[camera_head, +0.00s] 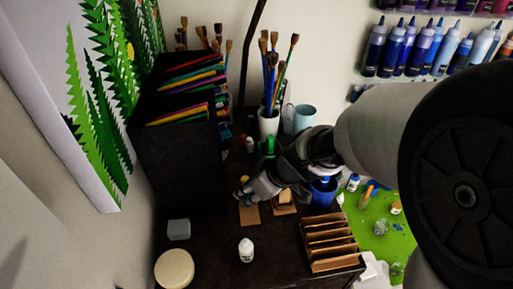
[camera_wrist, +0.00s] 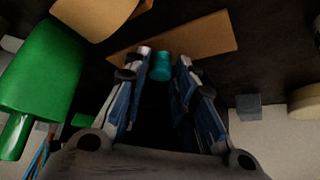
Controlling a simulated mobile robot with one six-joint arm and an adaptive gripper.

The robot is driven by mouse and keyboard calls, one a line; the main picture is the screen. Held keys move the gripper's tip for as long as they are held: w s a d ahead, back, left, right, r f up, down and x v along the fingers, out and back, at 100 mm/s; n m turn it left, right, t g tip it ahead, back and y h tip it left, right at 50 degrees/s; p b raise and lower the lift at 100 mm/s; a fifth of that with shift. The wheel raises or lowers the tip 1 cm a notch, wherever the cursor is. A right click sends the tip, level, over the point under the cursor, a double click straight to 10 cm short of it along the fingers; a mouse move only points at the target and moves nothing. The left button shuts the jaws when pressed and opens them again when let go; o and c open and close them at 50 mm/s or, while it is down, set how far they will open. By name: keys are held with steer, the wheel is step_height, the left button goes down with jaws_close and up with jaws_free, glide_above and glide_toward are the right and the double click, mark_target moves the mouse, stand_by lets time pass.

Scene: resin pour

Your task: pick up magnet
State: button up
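A small teal cylinder (camera_wrist: 160,67) shows between my fingertips in the wrist view, by the edge of a flat brown piece (camera_wrist: 205,38). I cannot tell for sure that it is the magnet. My gripper (camera_wrist: 164,62) has its two fingers apart on either side of it, with a narrow gap visible on the right. In the head view my gripper (camera_head: 242,192) is low over the dark table, beside the brown piece (camera_head: 249,214). The teal cylinder is not clear in that view.
A green paddle-shaped thing (camera_wrist: 40,65) is close on the wrist view's left. A grey block (camera_head: 178,229), round cream lid (camera_head: 174,269), white bottle (camera_head: 246,250) and wooden rack (camera_head: 329,243) stand on the table. A brush cup (camera_head: 268,123) and blue cup (camera_head: 323,190) are near my arm.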

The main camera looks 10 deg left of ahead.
steer(key=c, duration=0.4)
steer(key=shift+r, duration=0.15)
